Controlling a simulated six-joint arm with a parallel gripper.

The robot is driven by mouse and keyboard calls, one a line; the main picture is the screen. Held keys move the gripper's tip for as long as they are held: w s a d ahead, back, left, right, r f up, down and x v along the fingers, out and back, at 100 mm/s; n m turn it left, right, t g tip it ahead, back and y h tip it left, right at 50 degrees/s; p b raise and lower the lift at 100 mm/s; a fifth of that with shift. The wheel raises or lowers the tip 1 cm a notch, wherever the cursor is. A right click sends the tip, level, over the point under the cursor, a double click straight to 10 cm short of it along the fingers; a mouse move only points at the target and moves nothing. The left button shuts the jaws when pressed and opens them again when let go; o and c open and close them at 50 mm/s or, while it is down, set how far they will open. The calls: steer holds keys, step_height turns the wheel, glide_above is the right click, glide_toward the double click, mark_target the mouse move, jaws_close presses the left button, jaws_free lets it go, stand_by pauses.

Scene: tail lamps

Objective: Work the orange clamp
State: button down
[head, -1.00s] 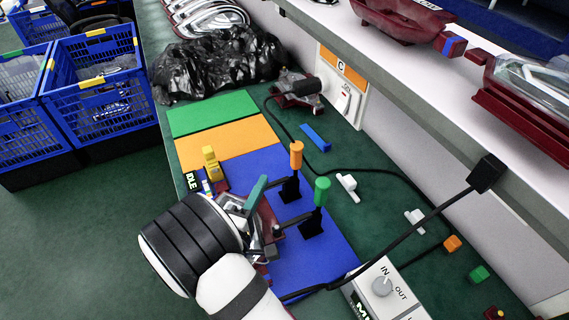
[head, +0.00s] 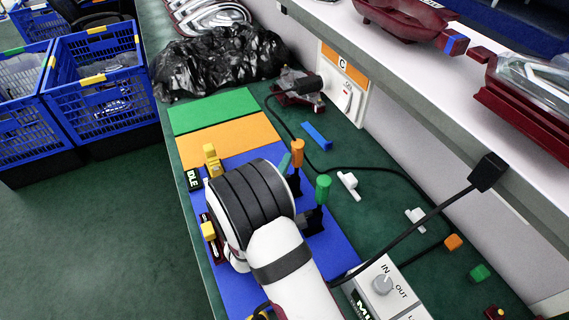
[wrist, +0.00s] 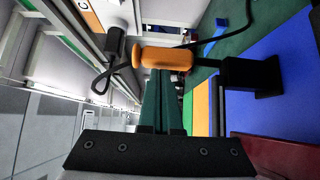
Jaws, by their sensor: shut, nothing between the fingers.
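The orange clamp (head: 297,153) stands on the blue mat on a black base, its orange handle upright in the head view. In the wrist view the orange handle (wrist: 165,58) lies across the picture just beyond my fingertips, with its black base (wrist: 253,75) to the right. My gripper (wrist: 164,74) has its teal fingers shut together, with nothing between them. In the head view a teal fingertip (head: 285,163) shows just left of the orange handle; the rest is hidden behind my wrist. I cannot tell whether the fingertips touch the handle.
The green-handled clamp (head: 322,189) stands close by, nearer the camera. Yellow clamps (head: 211,158) are along the mat's left edge. A black cable (head: 385,170) runs behind. A switch box (head: 365,290) is at the front right. A shelf (head: 420,100) overhangs the right side.

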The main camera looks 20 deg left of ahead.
mark_target(302, 154)
steer(key=shift+w+d+r, duration=0.2)
steer(key=shift+w+d, duration=0.05)
steer(key=shift+d, duration=0.05)
steer(key=shift+w+d+r+m+g, duration=0.35)
steer(key=shift+w+d+m+g, duration=0.1)
steer(key=shift+m+g, duration=0.35)
steer(key=shift+w+d+r+m+g+y, duration=0.1)
steer(key=shift+w+d+m+g+y, duration=0.3)
steer(key=shift+w+d+m+g, duration=0.6)
steer(key=shift+w+d+f+m+g+y, duration=0.3)
steer(key=shift+w+d+m+g, duration=0.15)
steer(key=shift+g, duration=0.25)
steer(key=shift+w+d+f+m+g+y, duration=0.15)
steer(key=shift+w+d+m+g+y, duration=0.2)
steer(key=shift+w+d+g, duration=0.3)
